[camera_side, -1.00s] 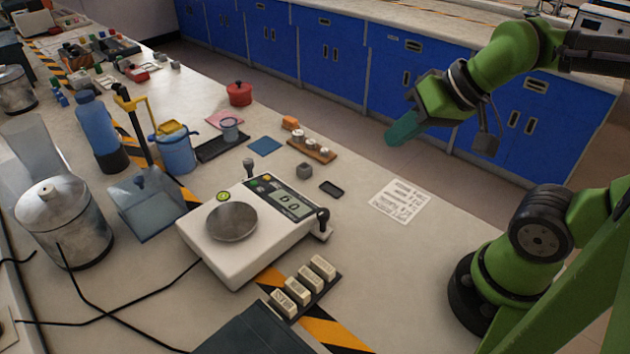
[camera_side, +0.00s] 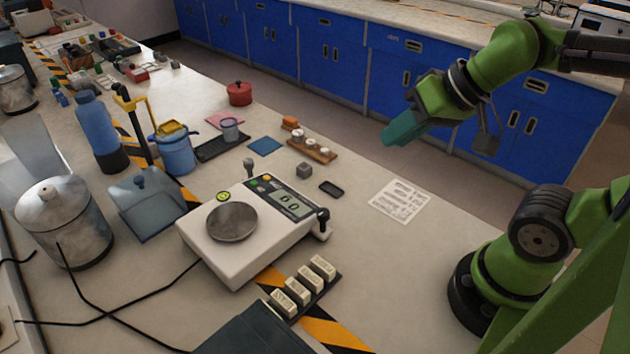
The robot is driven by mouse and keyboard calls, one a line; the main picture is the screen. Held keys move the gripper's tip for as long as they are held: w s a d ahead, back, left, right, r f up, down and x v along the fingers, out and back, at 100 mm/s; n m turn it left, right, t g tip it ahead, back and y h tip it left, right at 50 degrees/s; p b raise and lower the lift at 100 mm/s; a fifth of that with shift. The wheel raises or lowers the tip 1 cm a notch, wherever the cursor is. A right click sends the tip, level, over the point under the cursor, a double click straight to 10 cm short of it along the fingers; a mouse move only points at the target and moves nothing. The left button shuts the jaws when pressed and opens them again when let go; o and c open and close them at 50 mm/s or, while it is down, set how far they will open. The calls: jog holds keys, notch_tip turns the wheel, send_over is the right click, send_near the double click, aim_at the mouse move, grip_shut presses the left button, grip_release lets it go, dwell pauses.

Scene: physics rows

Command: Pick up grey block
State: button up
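A small grey block (camera_side: 304,170) sits on the bench behind the white scale, to the left of a small black tray. My gripper (camera_side: 392,138), with teal fingers, is in the air to the right of the block and above the far edge of the bench. It is well apart from the block. The fingers look like one solid shape from this side, so I cannot tell whether they are open or shut.
A white scale (camera_side: 270,247) stands in front of the block. A wooden rack with white-topped pieces (camera_side: 318,152) and a black tray (camera_side: 331,188) lie close to the block. A printed white sheet (camera_side: 399,201) lies to the right. A blue mat (camera_side: 265,146) lies to the left.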

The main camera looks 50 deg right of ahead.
jog(key=o, duration=0.7)
jog(key=n+g+h, duration=0.2)
jog(key=n+g, duration=0.2)
jog(key=g, duration=0.3)
send_over(304, 166)
jog(key=f, duration=1.8)
jog(key=shift+w+d+f, duration=0.1)
jog(key=shift+w+f, duration=0.15)
jog(key=shift+f, duration=0.05)
jog(key=shift+s+f, duration=0.15)
jog(key=shift+f, duration=1.25)
jog(key=shift+s+f, duration=0.15)
jog(key=shift+f, duration=1.25)
